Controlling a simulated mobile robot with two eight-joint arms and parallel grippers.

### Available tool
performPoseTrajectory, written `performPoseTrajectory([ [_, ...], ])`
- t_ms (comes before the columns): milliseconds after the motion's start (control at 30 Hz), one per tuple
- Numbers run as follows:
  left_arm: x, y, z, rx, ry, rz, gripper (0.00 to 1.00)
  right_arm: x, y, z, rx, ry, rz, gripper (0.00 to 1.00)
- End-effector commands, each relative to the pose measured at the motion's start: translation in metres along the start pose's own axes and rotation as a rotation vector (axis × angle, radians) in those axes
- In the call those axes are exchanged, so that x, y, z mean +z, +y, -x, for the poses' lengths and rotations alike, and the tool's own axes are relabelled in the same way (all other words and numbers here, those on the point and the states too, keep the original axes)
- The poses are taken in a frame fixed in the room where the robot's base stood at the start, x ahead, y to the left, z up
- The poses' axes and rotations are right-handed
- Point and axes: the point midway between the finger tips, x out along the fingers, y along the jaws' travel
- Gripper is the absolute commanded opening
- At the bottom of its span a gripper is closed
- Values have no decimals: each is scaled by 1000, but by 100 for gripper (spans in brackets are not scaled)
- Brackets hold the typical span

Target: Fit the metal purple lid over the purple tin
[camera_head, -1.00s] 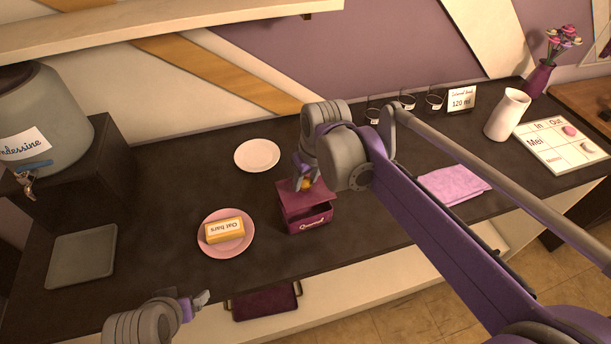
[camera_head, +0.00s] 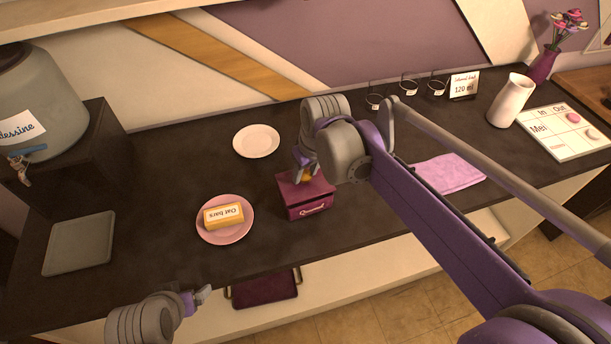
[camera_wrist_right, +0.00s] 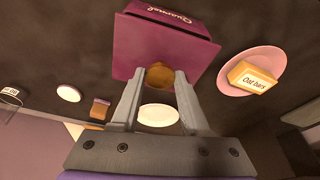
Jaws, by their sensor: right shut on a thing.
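The purple tin (camera_head: 310,211) stands on the dark counter with its label facing the front. The right wrist view shows the knob (camera_wrist_right: 187,98) between the fingers, the lid (camera_wrist_right: 160,50) and the tin's labelled side (camera_wrist_right: 175,18) beyond. My left gripper (camera_head: 203,296) is at the lower left, away from the tin; its finger opening is unclear.
A pink plate (camera_head: 207,236) with an oat bars box (camera_head: 223,215) is left of the tin. A white plate (camera_head: 256,141) is behind. A lilac cloth (camera_head: 448,175) lies right. A dark tray (camera_head: 265,289) is below the front edge.

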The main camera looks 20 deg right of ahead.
Motion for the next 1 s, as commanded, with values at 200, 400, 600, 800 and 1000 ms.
performPoseTrajectory([
  [200,1,0,-1,0,-1,0,89,0,0,-2,0,0,0,0],
  [400,1,0,-1,0,-1,0,89,0,0,-2,0,0,0,0],
  [600,2,0,-2,0,-2,0,89,1,0,-4,0,0,0,0],
  [800,4,0,-4,0,-4,0,89,2,0,-8,0,0,0,0],
  [1000,4,0,-3,0,-3,0,89,2,0,-8,0,0,0,0],
])
